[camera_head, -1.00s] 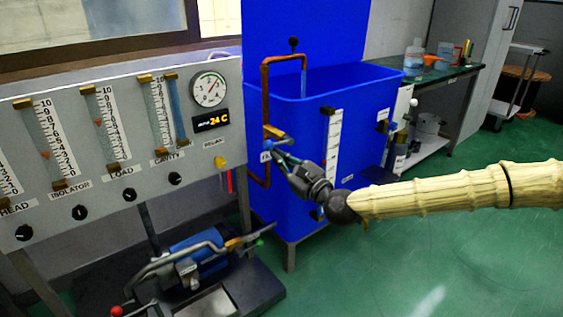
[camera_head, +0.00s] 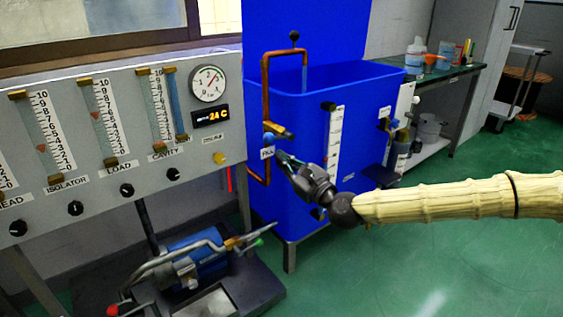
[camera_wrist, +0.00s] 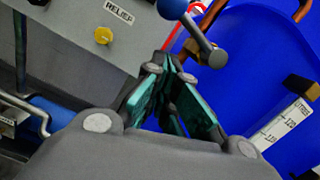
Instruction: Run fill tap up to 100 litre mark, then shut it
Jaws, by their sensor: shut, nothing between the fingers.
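The fill tap (camera_head: 268,138) has a blue knob on a copper pipe at the front left of the blue tank (camera_head: 350,92), above a FILL label. In the wrist view its grey lever with a blue ball (camera_wrist: 217,58) stands just beyond my fingertips. My gripper (camera_head: 282,157) is shut and empty, just below and right of the tap; a small gap seems to separate them. Its dark green fingers (camera_wrist: 172,65) meet in the wrist view. A pale blue streak hangs below the spout (camera_head: 304,57).
The grey gauge panel (camera_head: 120,125) with its yellow relief knob (camera_head: 219,158) stands left of the tap. A blue pump (camera_head: 195,257) sits low in front. Green floor is free at right.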

